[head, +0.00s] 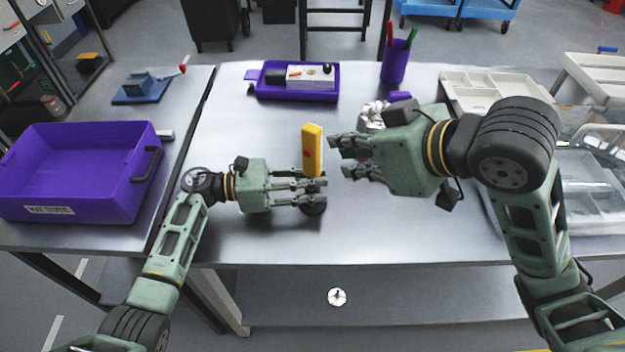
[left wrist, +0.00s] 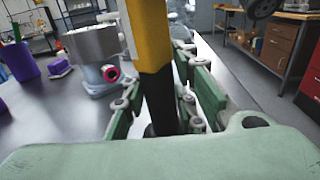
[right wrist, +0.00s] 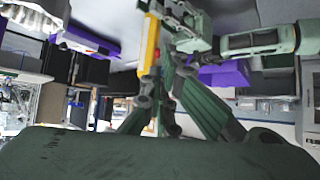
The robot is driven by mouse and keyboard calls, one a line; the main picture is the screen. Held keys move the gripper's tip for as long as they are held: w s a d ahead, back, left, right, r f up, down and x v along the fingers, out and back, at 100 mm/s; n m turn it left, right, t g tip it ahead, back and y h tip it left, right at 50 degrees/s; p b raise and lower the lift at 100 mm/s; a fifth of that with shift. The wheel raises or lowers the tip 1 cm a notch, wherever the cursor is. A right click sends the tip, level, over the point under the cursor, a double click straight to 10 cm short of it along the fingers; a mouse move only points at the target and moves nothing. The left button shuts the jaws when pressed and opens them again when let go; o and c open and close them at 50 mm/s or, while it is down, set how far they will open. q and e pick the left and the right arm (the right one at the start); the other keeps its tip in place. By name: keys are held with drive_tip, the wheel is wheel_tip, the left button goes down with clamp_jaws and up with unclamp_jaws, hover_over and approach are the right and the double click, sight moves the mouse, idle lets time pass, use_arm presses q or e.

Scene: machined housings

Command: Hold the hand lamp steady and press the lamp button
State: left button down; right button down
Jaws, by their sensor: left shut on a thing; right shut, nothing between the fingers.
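The hand lamp (head: 312,145) is yellow with a black lower part and stands upright above the bench. Its red lamp button (head: 308,153) is on its side; it also shows in the right wrist view (right wrist: 156,54). My left gripper (head: 318,192) is shut on the lamp's lower part; the lamp's yellow and black body (left wrist: 150,45) stands between its fingers in the left wrist view. My right gripper (head: 341,158) is shut and empty, just right of the lamp. In the head view its fingertips appear close to the lamp; I cannot tell whether they touch it.
A purple bin (head: 75,140) stands at the left. A purple tray (head: 295,95) with a device and a purple pen cup (head: 394,65) are at the back. A metal housing (left wrist: 95,42) stands behind the lamp. Clear trays (head: 590,185) lie at the right. The bench's front is clear.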

use_arm(q)
drive_tip(key=shift+f, duration=0.15)
use_arm(e)
drive_tip(key=shift+a, duration=0.1)
drive_tip(key=m+y, duration=0.2)
drive_tip(key=y, duration=0.4)
hover_over(307, 153)
drive_tip(key=s+a, duration=0.4)
drive_tip(key=a, duration=0.2)
use_arm(q)
drive_tip(key=shift+s, duration=0.1)
use_arm(e)
drive_tip(key=w+a+f+m+t+y, duration=0.2)
drive_tip(key=a+m+t+y, duration=0.1)
drive_tip(key=a+m+t, duration=0.2)
drive_tip(key=s+d+f+m+t+h, duration=0.1)
drive_tip(key=s+f+m+t+h, duration=0.25)
drive_tip(key=m+t+h, duration=0.4)
drive_tip(key=s+d+f+m+t+h, duration=0.1)
drive_tip(key=s+f+m+t+h, duration=0.3)
drive_tip(key=m+h, duration=0.55)
drive_tip(key=w+d+m+y, duration=0.1)
drive_tip(key=w+d, duration=0.4)
drive_tip(key=w, duration=0.1)
drive_tip(key=shift+w+r+y, duration=0.2)
drive_tip(key=shift+w+y, duration=0.2)
drive_tip(key=shift+w, duration=0.1)
